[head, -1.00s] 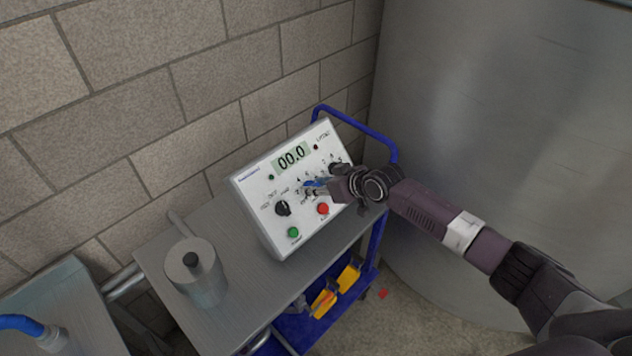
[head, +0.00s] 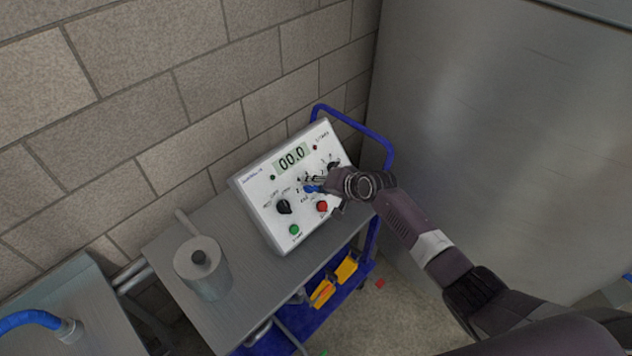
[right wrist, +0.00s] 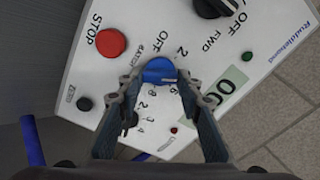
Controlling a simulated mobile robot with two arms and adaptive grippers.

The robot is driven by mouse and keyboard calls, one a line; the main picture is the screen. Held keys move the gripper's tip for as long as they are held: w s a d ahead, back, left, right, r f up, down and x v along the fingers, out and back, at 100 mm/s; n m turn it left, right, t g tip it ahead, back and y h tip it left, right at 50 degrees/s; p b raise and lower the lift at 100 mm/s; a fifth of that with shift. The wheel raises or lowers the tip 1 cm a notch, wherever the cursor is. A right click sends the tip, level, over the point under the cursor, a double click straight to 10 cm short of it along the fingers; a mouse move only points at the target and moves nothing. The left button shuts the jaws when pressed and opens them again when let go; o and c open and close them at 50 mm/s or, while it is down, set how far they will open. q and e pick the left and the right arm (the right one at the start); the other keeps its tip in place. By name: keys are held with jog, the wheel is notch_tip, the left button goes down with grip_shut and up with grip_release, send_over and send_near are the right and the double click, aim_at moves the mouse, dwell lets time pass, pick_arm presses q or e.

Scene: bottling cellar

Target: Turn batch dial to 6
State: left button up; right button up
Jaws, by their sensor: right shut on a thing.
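The batch dial is a blue knob (right wrist: 158,72) on the sloping face of a white control box (head: 257,205). It also shows as a small blue spot (head: 311,188) in the head view, partly covered by my right gripper (head: 322,185). In the right wrist view my right gripper (right wrist: 160,82) has its two fingertips on either side of the blue knob, shut on it. Printed marks OFF, 2, 6 and 8 show around the knob; its pointer setting cannot be made out. The display (head: 292,158) reads 00.0. My left gripper is not in view.
A black knob (head: 283,207), a green button (head: 295,230) and a red stop button (head: 322,206) sit close to the dial. A metal canister (head: 203,275) stands left on the cart top (head: 245,290). A brick wall is behind; a large metal tank (head: 480,130) is at right.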

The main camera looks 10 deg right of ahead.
jog(key=m, duration=0.5)
jog(key=shift+m, duration=0.4)
jog(key=shift+s+f+m, duration=0.1)
jog(key=shift+f+m, duration=0.05)
jog(key=shift+m, duration=2.35)
jog(key=shift+d, duration=0.1)
jog(key=o, duration=1.2)
jog(key=shift+c, duration=0.2)
jog(key=v, duration=1.2)
